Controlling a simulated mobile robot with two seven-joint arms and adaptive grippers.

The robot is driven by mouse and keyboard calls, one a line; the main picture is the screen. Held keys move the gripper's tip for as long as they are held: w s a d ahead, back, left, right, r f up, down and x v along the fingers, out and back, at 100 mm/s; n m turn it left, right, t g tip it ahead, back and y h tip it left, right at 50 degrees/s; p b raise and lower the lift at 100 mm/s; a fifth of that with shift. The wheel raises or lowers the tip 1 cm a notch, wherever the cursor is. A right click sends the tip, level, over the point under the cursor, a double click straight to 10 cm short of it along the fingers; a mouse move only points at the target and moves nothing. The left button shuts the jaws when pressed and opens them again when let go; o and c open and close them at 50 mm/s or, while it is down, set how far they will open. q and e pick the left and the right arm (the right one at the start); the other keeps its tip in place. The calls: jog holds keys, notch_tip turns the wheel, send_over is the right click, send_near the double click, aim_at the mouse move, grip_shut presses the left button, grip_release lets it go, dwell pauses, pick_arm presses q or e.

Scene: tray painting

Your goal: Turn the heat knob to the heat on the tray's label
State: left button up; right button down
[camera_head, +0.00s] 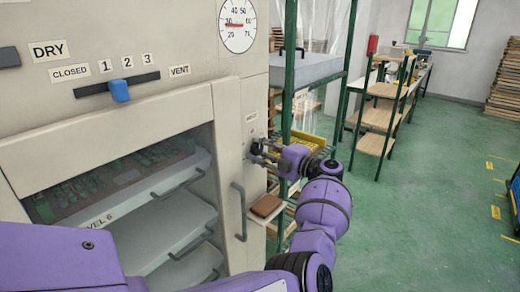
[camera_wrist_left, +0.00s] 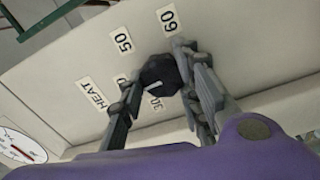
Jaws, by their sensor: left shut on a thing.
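The heat knob (camera_wrist_left: 160,76) is black and faceted, with a short white mark on its lower left part. My left gripper (camera_wrist_left: 160,90) is shut on it, one finger on each side; it also shows in the head view (camera_head: 262,150) at the cabinet's right front post. Around the knob are labels HEAT (camera_wrist_left: 91,94), 50 (camera_wrist_left: 121,39), 60 (camera_wrist_left: 168,18) and 30 (camera_wrist_left: 156,103); another is mostly hidden by a finger. The upper tray (camera_head: 185,172) sits in the cabinet; a label ending "EVEL 6" (camera_head: 98,220) is at its front, partly covered by my arm. My right gripper is out of view.
A round dial (camera_head: 237,25) has its red needle near 30. A blue slider (camera_head: 119,91) sits under 1, 2, 3 between CLOSED and VENT. A vertical handle (camera_head: 240,212) is below the knob. Green shelving (camera_head: 288,70) stands close behind; open floor lies right.

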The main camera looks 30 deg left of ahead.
pick_arm(q)
jog(key=shift+w+r+m, duration=0.1)
jog(key=shift+r+m, duration=0.3)
jog(key=o, duration=1.1)
jog(key=shift+c, duration=0.2)
jog(key=shift+f, duration=0.1)
jog(key=shift+f, duration=0.1)
jog(key=shift+d, duration=0.35)
jog(key=s+d, duration=0.1)
jog(key=d, duration=1)
jog(key=shift+d, duration=0.15)
